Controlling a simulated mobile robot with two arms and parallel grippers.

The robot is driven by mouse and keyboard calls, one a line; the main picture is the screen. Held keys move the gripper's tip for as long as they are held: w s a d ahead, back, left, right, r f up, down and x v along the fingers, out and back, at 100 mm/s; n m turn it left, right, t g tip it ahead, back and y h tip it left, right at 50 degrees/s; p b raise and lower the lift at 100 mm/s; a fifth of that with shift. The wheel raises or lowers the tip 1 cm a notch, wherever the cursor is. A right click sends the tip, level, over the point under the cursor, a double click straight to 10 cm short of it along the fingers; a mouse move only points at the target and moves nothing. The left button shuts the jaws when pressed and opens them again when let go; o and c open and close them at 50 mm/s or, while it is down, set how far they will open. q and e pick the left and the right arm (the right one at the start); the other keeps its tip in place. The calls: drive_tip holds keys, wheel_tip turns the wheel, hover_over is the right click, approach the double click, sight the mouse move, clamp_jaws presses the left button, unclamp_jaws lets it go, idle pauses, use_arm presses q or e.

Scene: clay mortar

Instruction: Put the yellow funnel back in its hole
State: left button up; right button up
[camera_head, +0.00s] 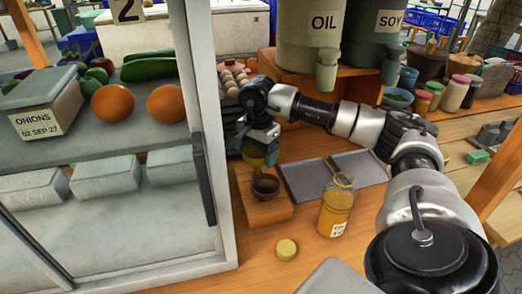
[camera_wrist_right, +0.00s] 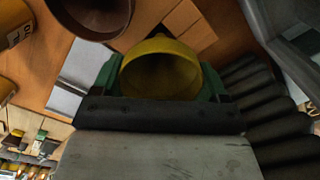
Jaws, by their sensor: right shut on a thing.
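My right gripper (camera_head: 261,148) is shut on the yellow funnel (camera_head: 253,158), above the back left part of a small wooden block (camera_head: 263,212). In the right wrist view the funnel (camera_wrist_right: 160,70) sits between the green fingers, its wide mouth facing the camera. The funnel's narrow end is hidden in both views. I cannot make out the hole. My left gripper is not in view.
A bottle of yellow liquid (camera_head: 336,207) and a round yellow lid (camera_head: 286,249) stand on the counter at the front. Two grey trays (camera_head: 305,180) lie right of the block. The glass case frame (camera_head: 197,120) is close on the left. Oil and soy containers stand behind.

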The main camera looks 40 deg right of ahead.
drive_tip(key=shift+f, duration=0.2)
drive_tip(key=shift+f+b, duration=0.7)
drive_tip(key=shift+f, duration=0.05)
drive_tip(key=shift+f, duration=0.25)
idle(0.4)
drive_tip(key=shift+f+b, duration=0.4)
drive_tip(key=o, duration=0.9)
drive_tip(key=shift+r, duration=0.15)
